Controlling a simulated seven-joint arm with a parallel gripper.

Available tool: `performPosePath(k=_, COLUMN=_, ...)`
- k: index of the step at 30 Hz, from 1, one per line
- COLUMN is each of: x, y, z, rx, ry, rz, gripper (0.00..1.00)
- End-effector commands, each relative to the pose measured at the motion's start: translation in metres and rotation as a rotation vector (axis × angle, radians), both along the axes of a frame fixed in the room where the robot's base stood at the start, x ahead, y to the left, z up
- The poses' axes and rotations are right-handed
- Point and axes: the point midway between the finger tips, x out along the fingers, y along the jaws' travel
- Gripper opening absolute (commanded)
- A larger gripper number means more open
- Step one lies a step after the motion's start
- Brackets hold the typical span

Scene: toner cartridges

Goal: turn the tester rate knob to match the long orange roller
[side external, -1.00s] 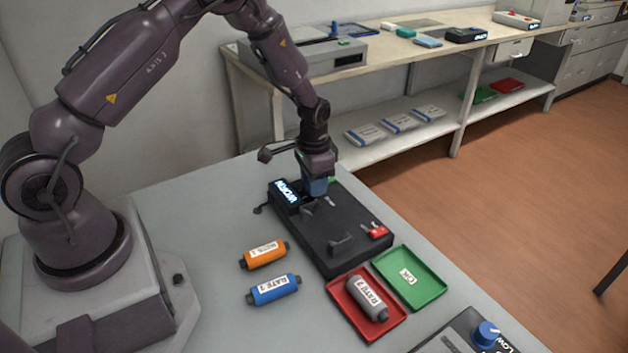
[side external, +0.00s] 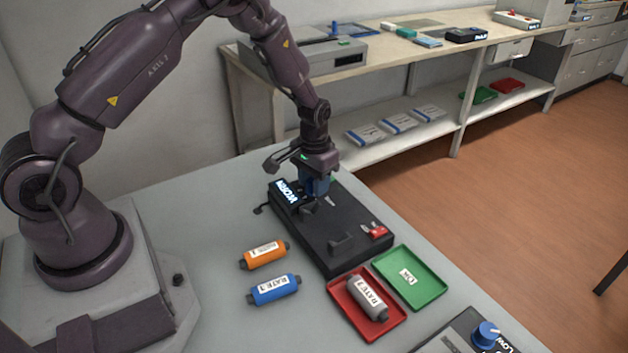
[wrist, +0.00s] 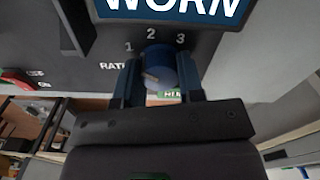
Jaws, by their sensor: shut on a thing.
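My gripper (side external: 315,188) points down at the far end of the black tester (side external: 312,232). In the wrist view my gripper (wrist: 157,82) is shut on the blue rate knob (wrist: 160,60), one finger on each side. The numbers 1, 2 and 3 are printed around the knob, with a partly covered "RATE" label at its left. A pale mark shows on the knob, but I cannot tell which number it is set to. The tester's display (wrist: 170,8) reads WORN. The orange roller (side external: 264,255) lies on the table left of the tester; its label's number is too small to read surely.
A blue roller (side external: 273,289) lies near the orange one. A grey roller (side external: 368,298) lies in the red tray (side external: 345,318). A green tray (side external: 428,281) is beside it. Another device with a blue knob (side external: 487,334) stands at the front right. The left table area is mostly clear.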

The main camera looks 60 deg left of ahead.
Motion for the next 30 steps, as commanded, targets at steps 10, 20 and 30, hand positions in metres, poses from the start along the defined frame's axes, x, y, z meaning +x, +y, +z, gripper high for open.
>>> performPosePath(k=10, x=0.000, y=0.000, z=0.001, rx=-0.001, ry=0.002, rz=0.000, gripper=0.46)
performPosePath(k=20, x=0.001, y=0.000, z=0.015, rx=0.000, ry=-0.003, rz=-0.001, gripper=0.46)
performPosePath(k=30, x=0.001, y=0.000, z=0.089, rx=0.000, ry=-0.005, rz=0.000, gripper=0.46)
